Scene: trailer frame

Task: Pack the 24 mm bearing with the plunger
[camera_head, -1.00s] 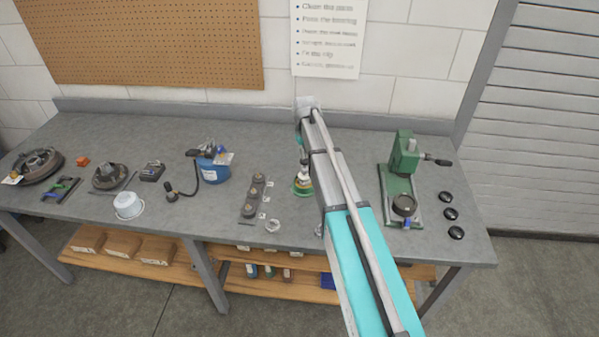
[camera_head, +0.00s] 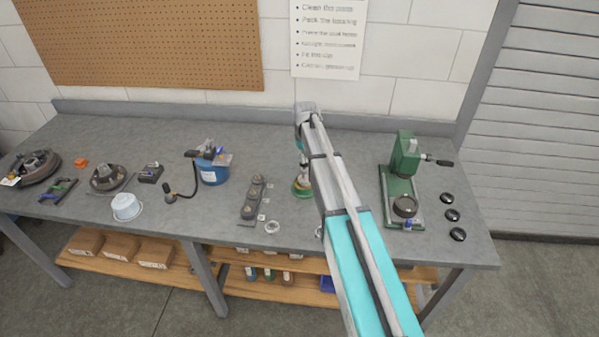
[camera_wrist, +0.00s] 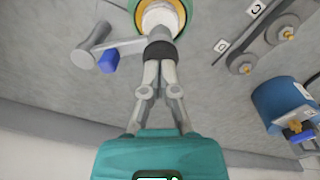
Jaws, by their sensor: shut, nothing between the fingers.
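A green round-based device with a pale upright top (camera_head: 303,186) stands on the bench just left of my arm; it looks like the packer with its plunger. In the wrist view its green rim and white centre (camera_wrist: 160,14) lie just beyond my fingertips. My gripper (camera_wrist: 160,62) is shut, its fingers together at a dark band close to the white part. I cannot tell whether that band belongs to the fingertips or the device, or whether they touch. A small pale ring (camera_head: 272,227), possibly a bearing, lies near the bench's front edge. The 24 mm bearing cannot be identified.
A rack with dark round parts (camera_head: 254,197) and letter labels stands left of the packer. A blue tub (camera_head: 213,172) is farther left. A green press (camera_head: 403,185) and several black discs (camera_head: 452,215) are at right. A grey bar with a blue block (camera_wrist: 108,61) lies beside the packer.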

